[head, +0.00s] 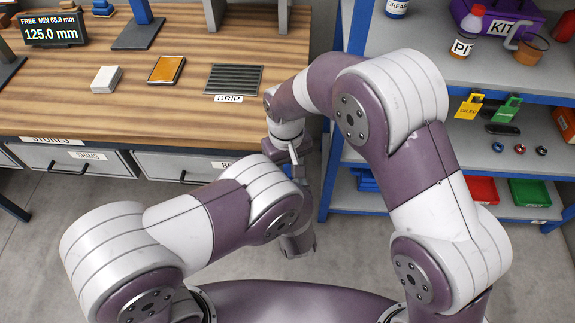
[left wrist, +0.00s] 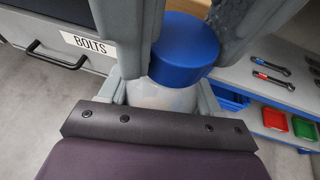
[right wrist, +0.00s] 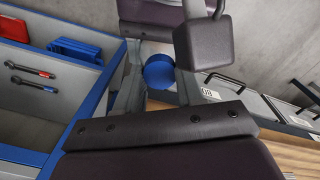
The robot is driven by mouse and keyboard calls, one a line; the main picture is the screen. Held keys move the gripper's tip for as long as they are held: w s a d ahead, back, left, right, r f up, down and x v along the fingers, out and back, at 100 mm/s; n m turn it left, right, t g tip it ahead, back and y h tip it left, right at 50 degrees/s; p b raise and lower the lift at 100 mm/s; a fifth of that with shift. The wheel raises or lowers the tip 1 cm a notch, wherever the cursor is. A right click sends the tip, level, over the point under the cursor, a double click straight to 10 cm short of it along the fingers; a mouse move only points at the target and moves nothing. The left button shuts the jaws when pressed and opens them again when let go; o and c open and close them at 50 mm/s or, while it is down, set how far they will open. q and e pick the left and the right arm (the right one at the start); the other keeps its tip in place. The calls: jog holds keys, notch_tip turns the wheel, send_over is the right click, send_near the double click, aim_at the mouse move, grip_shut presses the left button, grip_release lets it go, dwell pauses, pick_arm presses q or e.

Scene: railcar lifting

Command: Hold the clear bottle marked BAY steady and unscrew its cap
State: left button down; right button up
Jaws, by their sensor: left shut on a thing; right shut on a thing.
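The clear bottle (left wrist: 174,96) shows in the left wrist view as a pale translucent body under a round blue cap (left wrist: 185,45). My left gripper (left wrist: 168,88) is shut around the bottle's body, just below the cap. In the right wrist view the blue cap (right wrist: 163,72) lies between the fingers of my right gripper (right wrist: 158,82), which is shut on it. In the head view the two grippers meet in front of the bench, and my arms hide most of the bottle. No BAY marking is visible.
A wooden bench (head: 150,115) with a drip grate (head: 233,79) and drawers (head: 75,160) stands behind at left. A blue-framed shelf (head: 440,160) with bottles, tools and coloured bins stands at right. Grey floor lies below my arms.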

jog(key=shift+r, duration=0.15)
jog(key=shift+r, duration=0.95)
